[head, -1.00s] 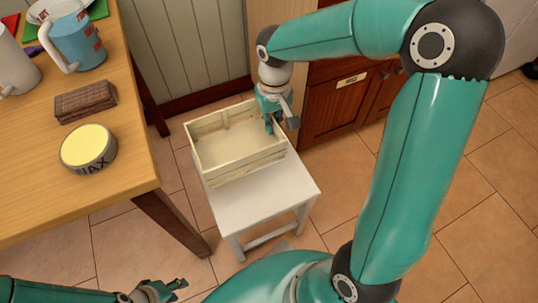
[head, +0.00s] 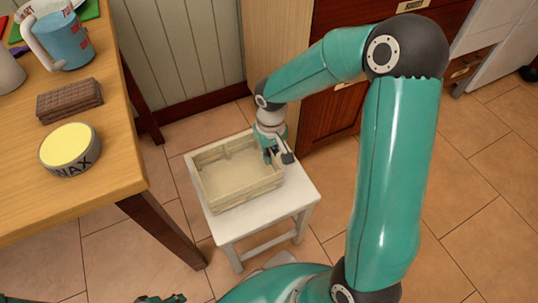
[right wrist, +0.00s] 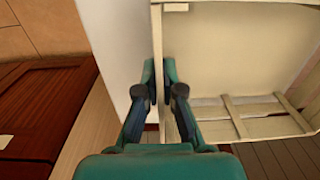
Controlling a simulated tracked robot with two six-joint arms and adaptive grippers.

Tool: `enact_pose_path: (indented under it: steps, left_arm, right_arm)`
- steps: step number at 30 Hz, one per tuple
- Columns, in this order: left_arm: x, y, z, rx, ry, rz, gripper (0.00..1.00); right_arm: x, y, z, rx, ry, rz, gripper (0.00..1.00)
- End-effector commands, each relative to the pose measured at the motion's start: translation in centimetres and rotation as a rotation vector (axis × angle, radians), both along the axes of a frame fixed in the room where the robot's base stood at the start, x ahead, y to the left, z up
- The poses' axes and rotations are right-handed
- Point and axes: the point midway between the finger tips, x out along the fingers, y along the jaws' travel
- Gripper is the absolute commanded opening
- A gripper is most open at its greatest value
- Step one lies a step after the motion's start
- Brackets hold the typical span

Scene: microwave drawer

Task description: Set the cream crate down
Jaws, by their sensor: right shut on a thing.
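The cream crate (head: 245,193) is a slatted, open, empty box. It sits level over the white stool (head: 292,208), and its base looks to be on the stool's top; a small gap cannot be ruled out. My right gripper (head: 271,156) is shut on the crate's right-hand wall. In the right wrist view, my right gripper's fingers (right wrist: 160,82) straddle the thin rim of the crate (right wrist: 230,60). My left gripper (head: 162,299) is at the bottom edge, mostly cut off and away from the crate.
A wooden table (head: 100,180) stands at the left with a wax tin (head: 70,150), a brown block (head: 70,100) and a blue mug (head: 62,40). A red-brown cabinet (head: 328,115) is behind the gripper. Tiled floor is open at the right.

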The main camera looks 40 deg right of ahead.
Motion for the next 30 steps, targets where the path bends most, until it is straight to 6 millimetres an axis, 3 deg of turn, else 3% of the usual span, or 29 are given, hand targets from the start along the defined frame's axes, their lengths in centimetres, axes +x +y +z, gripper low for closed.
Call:
enact_pose_path:
  steps: [6,9,12,23,30]
  left_arm:
    - [0.0,0.0,-0.2,0.000,0.000,0.000,0.40]
    - [0.0,0.0,-0.1,0.000,0.000,0.000,0.40]
    - [0.0,0.0,-0.1,0.000,0.000,0.000,0.40]
    - [0.0,0.0,0.3,0.000,0.000,0.000,0.40]
    - [0.0,0.0,1.6,0.000,0.000,0.000,0.40]
  right_arm:
    - [0.0,0.0,-0.2,0.000,-0.001,-0.001,0.00]
    - [0.0,0.0,-0.1,0.000,0.000,0.000,0.19]
    - [0.0,0.0,-0.1,0.000,0.000,0.000,0.31]
    - [0.0,0.0,0.3,0.000,-0.001,0.000,0.31]
    - [0.1,0.0,3.9,-0.001,-0.004,0.000,0.31]
